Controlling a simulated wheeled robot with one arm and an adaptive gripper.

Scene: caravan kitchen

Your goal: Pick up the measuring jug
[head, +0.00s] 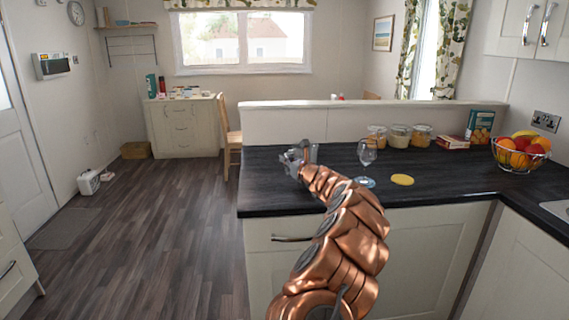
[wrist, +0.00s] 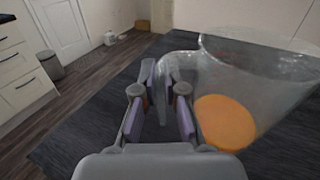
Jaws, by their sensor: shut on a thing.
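The measuring jug (wrist: 240,80) is clear and see-through. In the wrist view it fills the right side, upright or nearly so, with its handle side toward my fingers. My gripper (wrist: 160,88) is shut on the jug at its handle; the fingers hide part of the grip. An orange disc (wrist: 225,122) shows at or through the jug's base; I cannot tell whether it is inside or under it. In the head view my gripper (head: 293,160) is over the left end of the dark counter, and my arm hides much of the jug.
A wine glass (head: 367,155) stands on a blue coaster (head: 365,182) to the right, beside a yellow coaster (head: 402,179). Several jars (head: 400,136), boxes (head: 480,126) and a fruit bowl (head: 520,155) stand further right. A low ledge (head: 370,104) backs the counter (head: 450,170).

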